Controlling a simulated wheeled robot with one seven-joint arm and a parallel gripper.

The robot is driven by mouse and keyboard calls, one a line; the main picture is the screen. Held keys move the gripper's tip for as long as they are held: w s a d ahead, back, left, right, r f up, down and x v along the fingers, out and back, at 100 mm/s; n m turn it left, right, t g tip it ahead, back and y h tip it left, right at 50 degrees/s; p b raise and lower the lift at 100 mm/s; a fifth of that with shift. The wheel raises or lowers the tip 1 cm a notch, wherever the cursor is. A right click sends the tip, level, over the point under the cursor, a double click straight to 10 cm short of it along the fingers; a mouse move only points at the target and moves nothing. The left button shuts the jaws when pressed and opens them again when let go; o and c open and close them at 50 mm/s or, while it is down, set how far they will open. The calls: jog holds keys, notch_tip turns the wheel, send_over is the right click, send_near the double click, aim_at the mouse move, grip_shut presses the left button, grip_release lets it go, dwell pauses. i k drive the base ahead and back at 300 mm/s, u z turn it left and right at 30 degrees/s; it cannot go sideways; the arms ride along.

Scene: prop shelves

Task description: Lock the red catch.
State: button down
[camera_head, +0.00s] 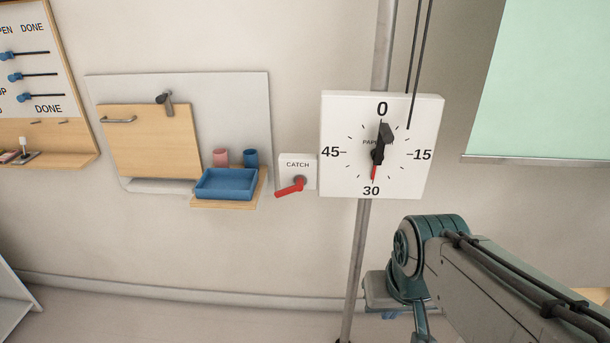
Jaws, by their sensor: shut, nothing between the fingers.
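The red catch (289,188) is a short lever on a white plate marked CATCH (297,164), mounted on the wall near the middle of the view. Its handle points left and slightly down from a round pivot at its right end. My arm comes in from the lower right and bends at a teal joint, below and to the right of the catch. The arm is clear of the lever in the picture. My gripper's fingers do not show.
A white dial (340,110) stands right of the catch, on a vertical pole (356,260). Left are a blue tray (225,184) on a small wooden shelf, pink (220,157) and blue (251,157) cups, and a wooden panel (150,140). Wall below the catch is clear.

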aim_at(299, 180)
jog(key=u, duration=0.1)
jog(key=i, duration=1.2)
jog(key=u, duration=0.95)
